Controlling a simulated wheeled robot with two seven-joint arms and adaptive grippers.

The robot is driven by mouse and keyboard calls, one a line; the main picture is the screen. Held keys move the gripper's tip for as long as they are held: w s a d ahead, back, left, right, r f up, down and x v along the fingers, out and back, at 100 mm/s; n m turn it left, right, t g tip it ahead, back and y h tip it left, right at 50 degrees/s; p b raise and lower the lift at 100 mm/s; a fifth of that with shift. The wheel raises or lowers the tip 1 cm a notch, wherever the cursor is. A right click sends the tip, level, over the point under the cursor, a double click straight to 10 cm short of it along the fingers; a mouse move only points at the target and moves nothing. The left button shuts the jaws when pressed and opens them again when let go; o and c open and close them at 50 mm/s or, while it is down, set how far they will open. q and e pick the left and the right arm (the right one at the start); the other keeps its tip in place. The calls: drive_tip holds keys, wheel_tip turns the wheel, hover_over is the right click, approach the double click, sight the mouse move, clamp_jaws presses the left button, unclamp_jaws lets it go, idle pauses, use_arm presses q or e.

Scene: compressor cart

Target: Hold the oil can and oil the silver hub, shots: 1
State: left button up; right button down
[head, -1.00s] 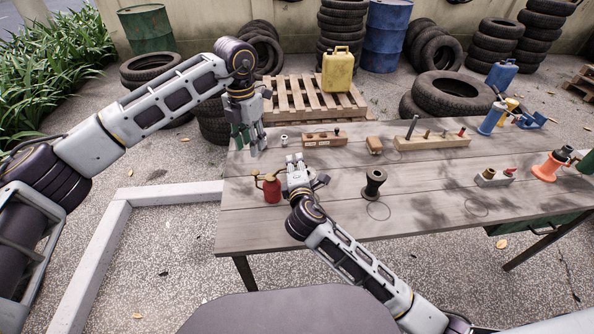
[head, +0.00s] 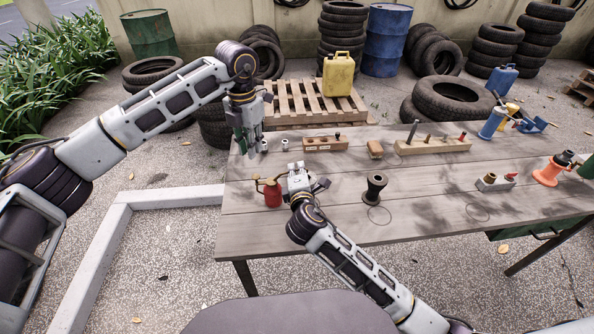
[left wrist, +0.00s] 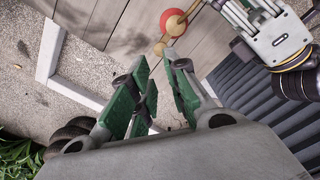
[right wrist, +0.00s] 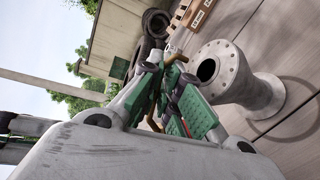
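The red oil can (head: 273,194) with brass spout and handle stands upright at the table's near left. It also shows in the left wrist view (left wrist: 174,22). My right gripper (head: 292,170) is at its right side; in the right wrist view its green-padded fingers (right wrist: 169,72) look closed around the brass handle, though the contact is partly hidden. A grey flanged hub (right wrist: 240,82) stands upright right of this gripper; it looks darker in the head view (head: 375,190). My left gripper (head: 254,150) is open and empty, pointing down above the table's far left corner (left wrist: 160,72).
Small silver cylinders (head: 284,144) and wooden blocks (head: 325,143) line the far edge. The table's middle front is clear.

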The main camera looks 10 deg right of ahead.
sight(256, 175)
use_arm(q)
drive_tip(key=shift+w+a+r, duration=0.15)
drive_tip(key=shift+r, duration=0.2)
clamp_jaws()
drive_tip(key=shift+s+f+m+t, duration=0.1)
drive_tip(key=shift+f+m+t, duration=0.2)
drive_tip(key=shift+m, duration=4.45)
drive_tip(key=shift+s+f+m+t, duration=0.1)
drive_tip(key=shift+f+m+t, duration=0.15)
drive_tip(key=shift+m, duration=4.55)
drive_tip(key=shift+s+f+m+t, duration=0.1)
drive_tip(key=shift+f+m+t, duration=0.2)
drive_tip(key=shift+m, duration=4.45)
drive_tip(key=shift+r, duration=0.1)
drive_tip(key=shift+f, duration=3.35)
